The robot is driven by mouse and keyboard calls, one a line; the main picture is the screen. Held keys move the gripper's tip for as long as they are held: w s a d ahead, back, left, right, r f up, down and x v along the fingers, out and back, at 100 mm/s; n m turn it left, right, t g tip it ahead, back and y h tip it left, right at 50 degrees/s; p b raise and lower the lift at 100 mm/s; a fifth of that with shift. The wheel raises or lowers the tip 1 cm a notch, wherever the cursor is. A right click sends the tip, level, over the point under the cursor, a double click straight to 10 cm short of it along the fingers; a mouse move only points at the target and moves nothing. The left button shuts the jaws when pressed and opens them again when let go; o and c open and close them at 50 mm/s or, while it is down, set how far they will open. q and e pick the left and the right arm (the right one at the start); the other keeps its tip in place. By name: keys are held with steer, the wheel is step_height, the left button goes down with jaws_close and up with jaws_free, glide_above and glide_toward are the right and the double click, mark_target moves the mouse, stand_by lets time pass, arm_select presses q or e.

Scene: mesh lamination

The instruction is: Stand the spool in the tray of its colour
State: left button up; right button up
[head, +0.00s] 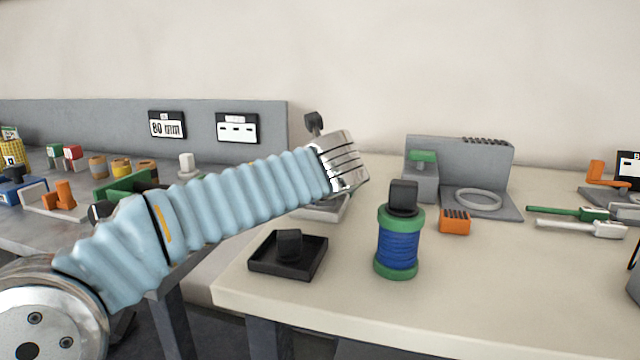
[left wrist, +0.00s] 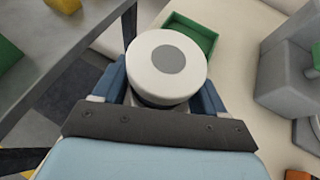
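A spool with a white end disc and grey centre (left wrist: 165,60) sits between the blue fingers of my left gripper (left wrist: 160,95). It looks much nearer the camera than the table, so it is held up; the finger contact is hidden under the disc. In the head view my arm's chrome end (head: 342,162) hides these fingers and the spool. A green tray (left wrist: 208,42) lies beyond the spool in the left wrist view. A black tray (head: 262,268) with a black block in it stands near the table's left front edge. A pale tray-like piece (head: 328,211) is partly hidden under my arm. My right gripper is not in view.
A green-ended spool with blue winding (head: 398,248) and a black top stands on the table. Behind it are an orange block (head: 455,222) and a grey fixture (head: 470,160). Green and white tools lie at right. The front middle of the table is clear.

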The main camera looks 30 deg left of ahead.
arm_select(q)
steer(key=shift+o, duration=0.8)
steer(key=shift+r, duration=0.3)
steer(key=v, duration=1.2)
steer(key=shift+p, duration=0.3)
steer(key=shift+f, duration=0.1)
